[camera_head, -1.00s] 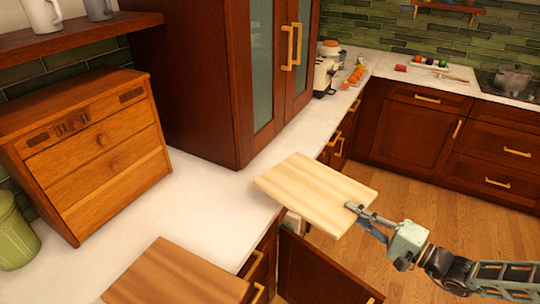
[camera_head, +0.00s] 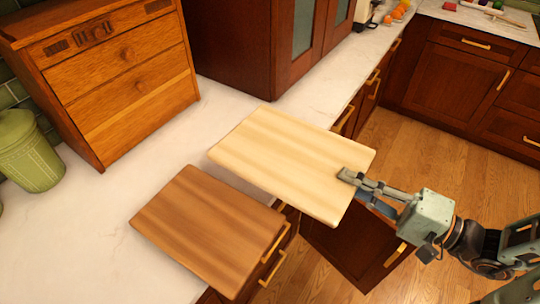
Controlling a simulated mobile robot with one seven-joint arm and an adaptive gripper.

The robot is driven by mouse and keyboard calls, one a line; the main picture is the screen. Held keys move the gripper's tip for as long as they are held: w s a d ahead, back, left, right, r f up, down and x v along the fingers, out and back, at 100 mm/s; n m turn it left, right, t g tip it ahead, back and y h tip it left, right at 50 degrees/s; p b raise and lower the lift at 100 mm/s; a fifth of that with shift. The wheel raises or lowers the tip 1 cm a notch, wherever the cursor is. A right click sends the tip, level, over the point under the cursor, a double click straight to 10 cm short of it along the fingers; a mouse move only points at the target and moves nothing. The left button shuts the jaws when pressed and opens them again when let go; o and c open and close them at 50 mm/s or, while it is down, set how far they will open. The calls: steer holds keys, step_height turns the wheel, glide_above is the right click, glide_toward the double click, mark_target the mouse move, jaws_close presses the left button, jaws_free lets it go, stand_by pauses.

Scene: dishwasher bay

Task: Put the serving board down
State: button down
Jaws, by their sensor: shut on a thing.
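The serving board, a pale striped wooden board (camera_head: 285,160), is held roughly level by its right edge. My gripper (camera_head: 345,176) is shut on that edge, reaching in from the right. The board's far left part overlaps the white counter (camera_head: 110,215) in the picture, and its right part extends past the counter's front edge. I cannot tell whether it touches the counter. A darker brown board (camera_head: 205,228) lies on the counter just nearer and to the left, partly reaching the front edge.
A wooden drawer box (camera_head: 115,80) and a green canister (camera_head: 28,150) stand at the left back. A tall dark cabinet (camera_head: 250,45) stands on the counter behind the held board. An open cabinet door (camera_head: 350,250) is below. White counter is clear left of the boards.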

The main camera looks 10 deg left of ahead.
mark_target(331, 162)
steer(key=shift+s+a+r, duration=0.25)
steer(key=shift+s+a, duration=0.15)
steer(key=w+f+b, duration=0.1)
steer(key=b, duration=0.2)
steer(key=shift+a, duration=0.15)
steer(key=b, duration=0.1)
steer(key=w+b, duration=0.1)
steer(key=b, duration=0.1)
steer(key=shift+a+f, duration=0.2)
steer(key=shift+a, duration=0.05)
steer(key=w+a, duration=0.1)
steer(key=w, duration=0.1)
steer(key=w+f, duration=0.1)
steer(key=w, duration=0.1)
steer(key=w+a+f, duration=0.1)
steer(key=w, duration=0.1)
steer(key=shift+w+a+f, duration=0.15)
steer(key=shift+a+f, duration=0.05)
steer(key=shift+a, duration=0.15)
steer(key=w+a+f, duration=0.1)
steer(key=w+f, duration=0.1)
steer(key=f, duration=0.2)
steer(key=w+f+b, duration=0.1)
steer(key=w+f, duration=0.1)
steer(key=f, duration=0.3)
steer(key=shift+w+a, duration=0.3)
steer(key=shift+a, duration=0.1)
steer(key=shift+f+b, duration=0.1)
steer(key=shift+b, duration=0.25)
